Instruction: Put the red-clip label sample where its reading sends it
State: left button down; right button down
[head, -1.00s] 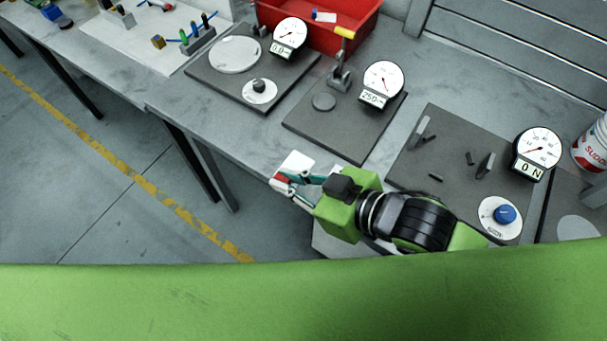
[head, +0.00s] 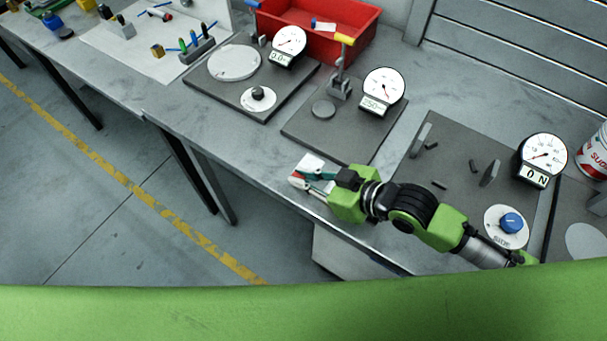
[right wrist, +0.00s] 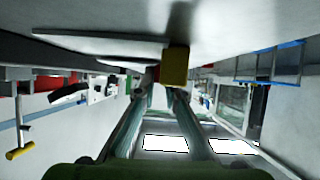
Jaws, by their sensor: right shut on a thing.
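My right gripper (head: 312,180) is shut on the label sample (head: 309,163), a small white piece with a red part, most likely its clip, at its lower left end. It is held over the front edge of the grey bench, in front of the middle dark plate. In the right wrist view the two fingers (right wrist: 157,100) converge at the middle, and the held piece is hard to make out there. My left gripper is not in view.
A red bin (head: 335,45) stands behind. A white mat (head: 115,48) with small parts lies at left.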

jog(key=shift+f, duration=0.1)
jog(key=c, duration=2.1)
grip_release()
jog(key=b+v, duration=0.1)
jog(key=v, duration=0.9)
jog(key=shift+s+d+b, duration=0.15)
jog(key=shift+d+b, duration=0.1)
jog(key=shift+b, duration=0.05)
jog(key=shift+v, duration=0.8)
jog(key=shift+a+r, duration=0.15)
jog(key=shift+r, duration=0.05)
